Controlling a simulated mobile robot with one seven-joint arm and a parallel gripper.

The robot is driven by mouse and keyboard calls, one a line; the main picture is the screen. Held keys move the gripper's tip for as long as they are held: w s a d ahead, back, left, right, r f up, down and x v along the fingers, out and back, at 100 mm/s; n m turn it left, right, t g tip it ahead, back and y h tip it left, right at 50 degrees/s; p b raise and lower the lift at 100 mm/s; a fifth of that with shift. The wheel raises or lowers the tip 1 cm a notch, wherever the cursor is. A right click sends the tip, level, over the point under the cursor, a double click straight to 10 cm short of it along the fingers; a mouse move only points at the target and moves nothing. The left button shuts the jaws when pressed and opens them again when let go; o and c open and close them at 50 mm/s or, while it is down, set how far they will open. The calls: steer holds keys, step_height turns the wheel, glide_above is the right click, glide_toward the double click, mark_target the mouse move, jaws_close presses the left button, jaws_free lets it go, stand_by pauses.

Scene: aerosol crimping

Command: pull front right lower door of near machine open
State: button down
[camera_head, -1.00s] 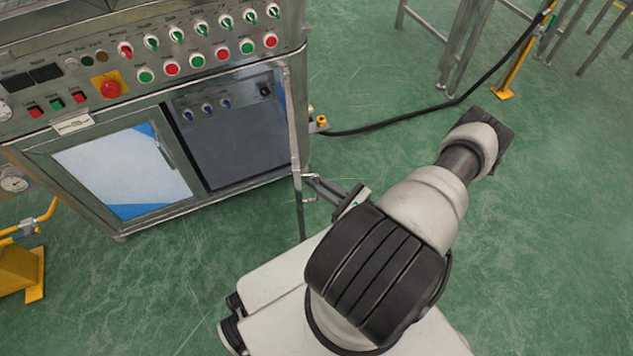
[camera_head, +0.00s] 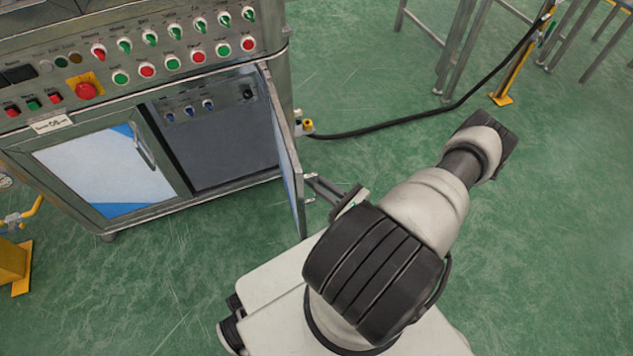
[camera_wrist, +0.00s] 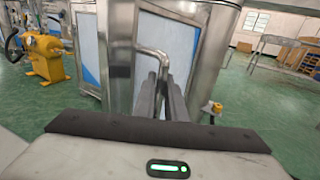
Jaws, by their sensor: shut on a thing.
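The near machine's front right lower door (camera_head: 291,165) stands swung out from the cabinet, hinged at the right of its opening. In the head view I see its narrow inner face and edge. In the wrist view the door panel (camera_wrist: 178,45) is white and blue, with a bent metal bar handle (camera_wrist: 153,52). My gripper fingers (camera_wrist: 163,98) are closed on that handle; the exact contact is partly hidden.
The left lower door (camera_head: 100,170) is shut. Buttons and switches (camera_head: 175,50) line the panel above. A black cable (camera_head: 390,128) runs over the floor from the machine's right side to a yellow post (camera_head: 510,85).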

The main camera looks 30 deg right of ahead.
steer(key=shift+d, duration=0.15)
stand_by(0.3)
steer(key=c, duration=1.8)
jaws_free()
steer(key=p+v, duration=0.1)
steer(key=v, duration=1.6)
steer(key=shift+s, duration=0.25)
